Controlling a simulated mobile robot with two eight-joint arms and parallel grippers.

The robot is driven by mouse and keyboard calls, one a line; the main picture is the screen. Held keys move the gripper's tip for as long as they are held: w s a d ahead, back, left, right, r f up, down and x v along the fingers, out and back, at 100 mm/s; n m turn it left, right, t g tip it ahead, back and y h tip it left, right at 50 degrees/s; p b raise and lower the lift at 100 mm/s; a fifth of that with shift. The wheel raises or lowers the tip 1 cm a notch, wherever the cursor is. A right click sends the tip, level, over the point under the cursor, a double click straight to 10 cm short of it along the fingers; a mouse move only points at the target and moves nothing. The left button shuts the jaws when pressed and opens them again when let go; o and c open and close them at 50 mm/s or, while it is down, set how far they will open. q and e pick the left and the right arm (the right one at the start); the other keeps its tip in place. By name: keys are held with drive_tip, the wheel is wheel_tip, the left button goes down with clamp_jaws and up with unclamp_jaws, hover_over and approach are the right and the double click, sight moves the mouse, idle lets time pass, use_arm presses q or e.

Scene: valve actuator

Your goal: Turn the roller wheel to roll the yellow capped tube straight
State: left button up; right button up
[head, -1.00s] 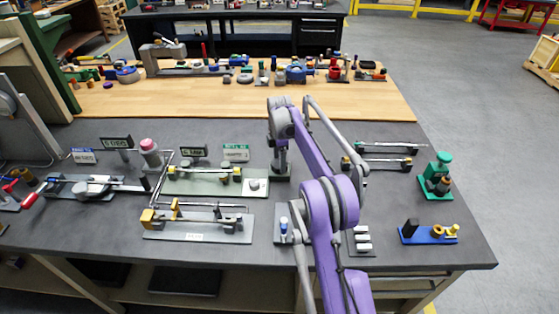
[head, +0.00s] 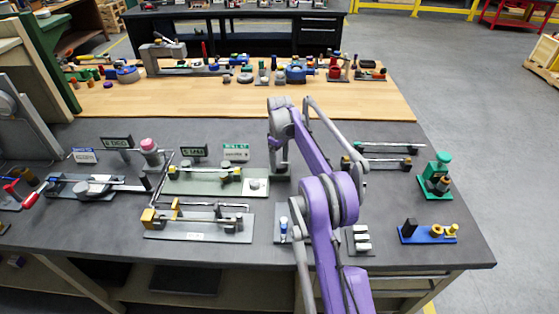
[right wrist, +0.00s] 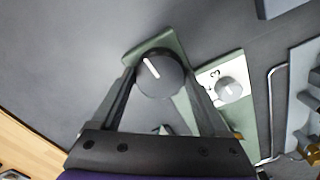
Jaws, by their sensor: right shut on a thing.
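My right gripper (head: 280,167) reaches down to the mat from my purple arm. In the right wrist view, its fingers (right wrist: 160,78) are shut on the sides of a round dark knob, the roller wheel (right wrist: 160,72), which has a white line on top. The wheel stands on a small green plate (right wrist: 176,45). To its left in the head view, a tube (head: 205,173) with yellow caps lies across a pale green fixture (head: 215,188). Its markings are too small to read. My left gripper is out of view.
A small light knob (head: 255,185) sits at the fixture's right end. More capped rods (head: 388,147), a green device (head: 437,178) and a blue stand (head: 428,236) are at the right.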

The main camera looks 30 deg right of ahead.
drive_tip(key=m, duration=0.5)
drive_tip(key=shift+m, duration=0.3)
drive_tip(key=m, duration=1)
drive_tip(key=shift+m, duration=0.4)
drive_tip(key=m, duration=0.5)
drive_tip(key=shift+m, duration=0.3)
drive_tip(key=m, duration=1)
drive_tip(key=shift+m+p, duration=0.3)
drive_tip(key=shift+m, duration=0.1)
drive_tip(key=m, duration=0.5)
drive_tip(key=shift+m, duration=2.4)
